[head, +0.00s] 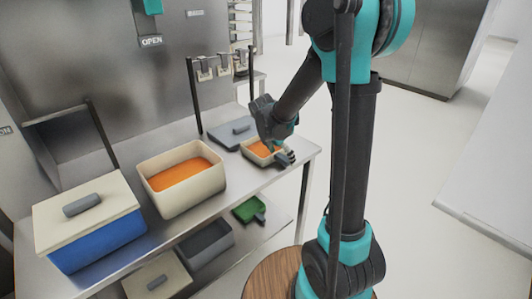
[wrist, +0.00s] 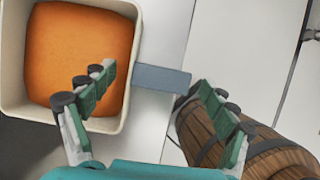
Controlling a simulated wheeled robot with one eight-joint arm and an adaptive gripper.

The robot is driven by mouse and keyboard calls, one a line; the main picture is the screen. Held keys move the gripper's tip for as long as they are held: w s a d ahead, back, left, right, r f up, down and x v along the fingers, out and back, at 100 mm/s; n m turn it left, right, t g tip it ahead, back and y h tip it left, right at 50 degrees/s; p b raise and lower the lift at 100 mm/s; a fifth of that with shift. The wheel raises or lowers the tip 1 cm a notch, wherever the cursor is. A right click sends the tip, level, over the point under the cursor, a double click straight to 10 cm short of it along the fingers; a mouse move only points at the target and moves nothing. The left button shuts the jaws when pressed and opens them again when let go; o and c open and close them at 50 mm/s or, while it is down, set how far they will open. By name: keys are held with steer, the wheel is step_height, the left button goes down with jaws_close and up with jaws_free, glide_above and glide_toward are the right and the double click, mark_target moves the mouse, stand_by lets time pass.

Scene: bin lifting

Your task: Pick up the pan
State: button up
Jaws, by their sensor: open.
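The pan looks like a small square cream container (head: 246,151) with orange contents, at the right end of the steel table in the head view. In the wrist view the pan (wrist: 138,50) fills the upper left, and its flat grey handle (wrist: 161,79) sticks out to the right. My gripper (wrist: 155,80) is open above it. One finger is over the orange contents and the other is near the handle's outer end. The gripper (head: 281,148) partly hides the pan in the head view. I cannot tell the exact height gap, and nothing is held.
A larger cream bin (head: 204,199) with orange contents and a lidded blue bin (head: 100,243) stand left on the table. A grey lidded container (head: 221,135) is behind the pan. A lower shelf holds a green item (head: 247,208). A wooden barrel (wrist: 213,133) stands close by.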

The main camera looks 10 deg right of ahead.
steer(key=shift+w+d+f, duration=0.15)
steer(key=shift+d+f, duration=0.1)
steer(key=shift+f, duration=0.4)
steer(key=c, duration=1.2)
steer(key=shift+r, duration=0.15)
steer(key=shift+c, duration=0.2)
